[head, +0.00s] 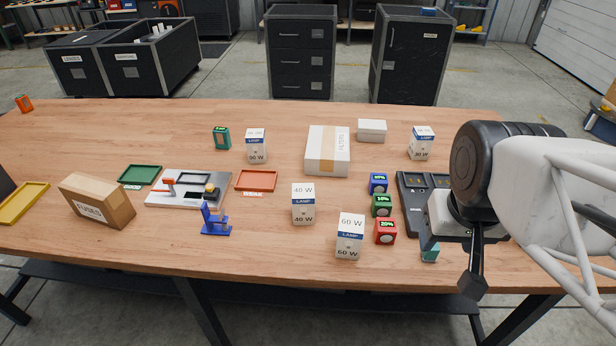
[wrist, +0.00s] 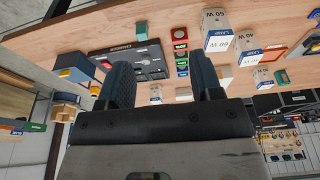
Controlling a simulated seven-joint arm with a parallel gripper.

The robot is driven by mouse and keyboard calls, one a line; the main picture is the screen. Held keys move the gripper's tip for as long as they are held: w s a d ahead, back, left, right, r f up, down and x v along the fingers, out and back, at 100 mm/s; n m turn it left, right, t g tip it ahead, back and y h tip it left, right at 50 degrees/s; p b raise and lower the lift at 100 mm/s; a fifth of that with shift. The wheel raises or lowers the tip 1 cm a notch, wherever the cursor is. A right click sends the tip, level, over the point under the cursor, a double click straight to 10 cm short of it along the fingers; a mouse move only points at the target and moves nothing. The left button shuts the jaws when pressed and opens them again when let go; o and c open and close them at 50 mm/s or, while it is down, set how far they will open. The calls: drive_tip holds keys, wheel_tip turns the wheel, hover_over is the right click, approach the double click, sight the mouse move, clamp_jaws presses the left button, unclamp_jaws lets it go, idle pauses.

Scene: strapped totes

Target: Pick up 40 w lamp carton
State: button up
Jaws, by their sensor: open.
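The 40 W lamp carton (head: 303,204), white with a blue band, stands upright near the middle of the table in the head view. In the wrist view it appears to be the carton (wrist: 246,52) right of the fingers, beyond the larger 60 W carton. My gripper (head: 474,278) is at the table's right in the head view, well to the right of the carton. In the wrist view its two dark fingers are apart with nothing held between them (wrist: 163,78).
The 60 W carton (head: 350,236) stands just right and front of the 40 W carton. Red (head: 385,231), green (head: 382,205) and blue (head: 378,183) cubes stand between it and my arm. A FILTERS box (head: 322,150) lies behind.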

sight(311, 195)
drive_tip(key=o, duration=0.6)
drive_tip(key=shift+c, duration=0.2)
drive_tip(key=w+a+f+m+g+y, duration=0.1)
drive_tip(key=w+a+f+m+y, duration=0.1)
drive_tip(key=w, duration=0.3)
drive_tip(key=w+a+f+m+g+y, duration=0.2)
drive_tip(key=w+a+f+m+y, duration=0.1)
drive_tip(key=w+a+m, duration=0.1)
drive_tip(key=w+a+f+m+g+y, duration=0.1)
drive_tip(key=w+a+f+m+y, duration=0.1)
drive_tip(key=w+a, duration=0.3)
drive_tip(key=shift+w+a+f+m+g+y, duration=0.3)
drive_tip(key=shift+w+m+y, duration=0.1)
drive_tip(key=shift+w+y, duration=0.1)
drive_tip(key=w+a+f+m+y, duration=0.2)
drive_tip(key=w+f+m+y, duration=0.1)
drive_tip(key=w, duration=0.3)
drive_tip(key=w+a+f+m+y, duration=0.2)
drive_tip(key=w+a+f+m, duration=0.1)
drive_tip(key=w+f+m, duration=0.2)
drive_tip(key=shift+w+a+t+y, duration=0.3)
drive_tip(key=shift+w+t+y, duration=0.1)
drive_tip(key=shift+w, duration=0.5)
drive_tip(key=shift+a, duration=0.1)
drive_tip(key=shift+x, duration=1.2)
